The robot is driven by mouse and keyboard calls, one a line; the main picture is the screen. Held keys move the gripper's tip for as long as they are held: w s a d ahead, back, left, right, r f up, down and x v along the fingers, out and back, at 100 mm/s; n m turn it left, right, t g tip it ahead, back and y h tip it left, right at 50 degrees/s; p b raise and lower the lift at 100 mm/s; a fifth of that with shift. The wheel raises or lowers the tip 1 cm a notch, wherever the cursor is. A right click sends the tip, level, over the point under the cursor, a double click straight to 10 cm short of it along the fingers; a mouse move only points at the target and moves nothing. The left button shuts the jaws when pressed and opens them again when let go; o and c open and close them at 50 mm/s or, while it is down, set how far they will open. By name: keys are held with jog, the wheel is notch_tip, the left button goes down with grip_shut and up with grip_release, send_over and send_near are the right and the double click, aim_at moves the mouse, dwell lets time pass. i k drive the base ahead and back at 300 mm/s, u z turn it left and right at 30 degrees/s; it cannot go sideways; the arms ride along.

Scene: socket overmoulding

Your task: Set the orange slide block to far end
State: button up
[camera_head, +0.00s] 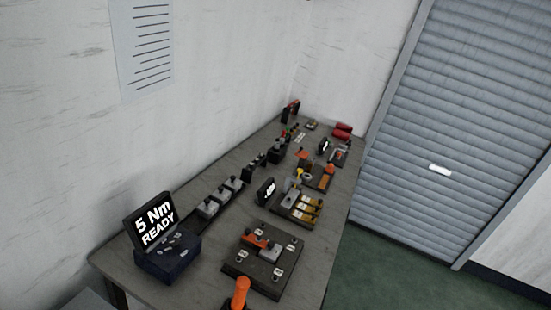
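Several orange parts are in view on the long grey bench, and I cannot tell for certain which is the slide block. An orange piece (256,241) lies beside a grey block on a dark square fixture (236,268) near the front of the bench. Another orange block (326,170) sits on a dark base farther back, and a small orange part (302,154) is just beyond it. They are too small to read any end position. My gripper is not in view.
The bench (317,260) runs along the white wall. A "5 Nm READY" display box (160,240) stands at the front left. An orange upright handle (240,291) is at the bottom edge. Red items (342,130) lie at the far end. Green floor (390,275) is clear at right.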

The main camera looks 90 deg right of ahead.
aim_at(329, 169)
jog(key=z, duration=3.7)
jog(key=k, duration=1.05)
jog(key=u, duration=0.75)
jog(key=i, duration=1)
jog(key=u, duration=0.1)
